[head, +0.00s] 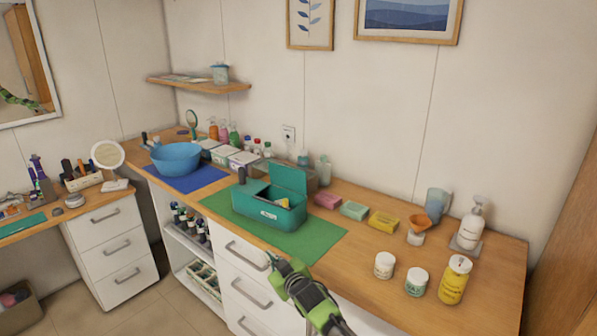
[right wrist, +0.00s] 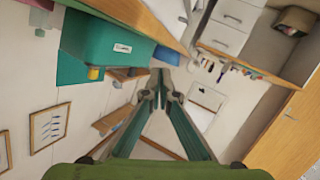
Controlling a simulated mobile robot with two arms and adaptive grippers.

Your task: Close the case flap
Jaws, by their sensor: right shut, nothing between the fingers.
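The teal case (head: 266,214) sits on a green mat on the wooden counter. My right gripper (head: 272,262) is in front of the counter edge, over the drawer fronts, below and apart from the case. Its fingers are together and empty. The right wrist view shows the shut fingertips (right wrist: 160,84) and the teal case (right wrist: 95,40) at upper left, tilted by the camera angle. My left gripper is in neither view.
The green mat (head: 307,243) has bare space around the case. A blue bowl (head: 176,158) stands left, and a dark bottle (head: 242,175) stands close behind the case. Soap-like blocks (head: 354,210), jars (head: 384,265) and a yellow bottle (head: 455,280) stand right. Drawers (head: 247,285) lie below.

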